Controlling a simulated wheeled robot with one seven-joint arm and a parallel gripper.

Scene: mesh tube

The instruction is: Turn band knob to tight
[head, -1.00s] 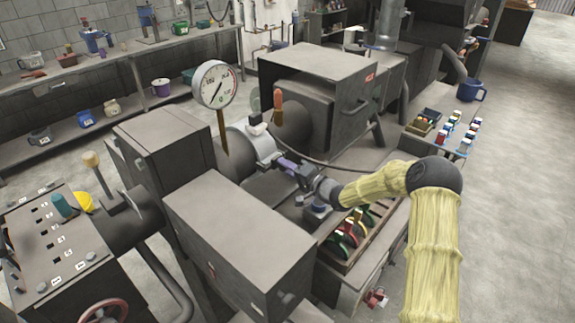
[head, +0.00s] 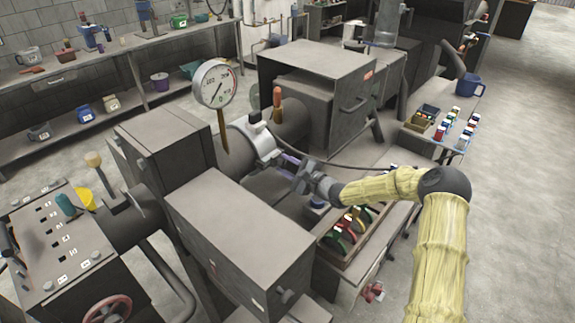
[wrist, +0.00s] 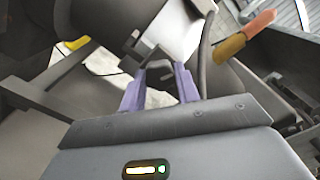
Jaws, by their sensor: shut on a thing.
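A silver band (head: 262,148) wraps the round grey tube in the middle of the head view. It also shows at the top of the wrist view (wrist: 172,28). My gripper (head: 283,158) reaches it from the right, with purple fingers pointing at the band. In the wrist view the purple fingertips (wrist: 159,76) are shut on a small dark piece at the band's lower edge, which appears to be the band knob (wrist: 157,66). The fingers hide part of it, and its marking or turn position cannot be read.
A dial gauge (head: 214,84) on a stem stands left of the band. An orange handle (head: 277,103) rises behind it, and a dark cable runs close by. A large grey box (head: 240,235) stands in front. A tray of coloured clamps (head: 350,235) lies below my arm.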

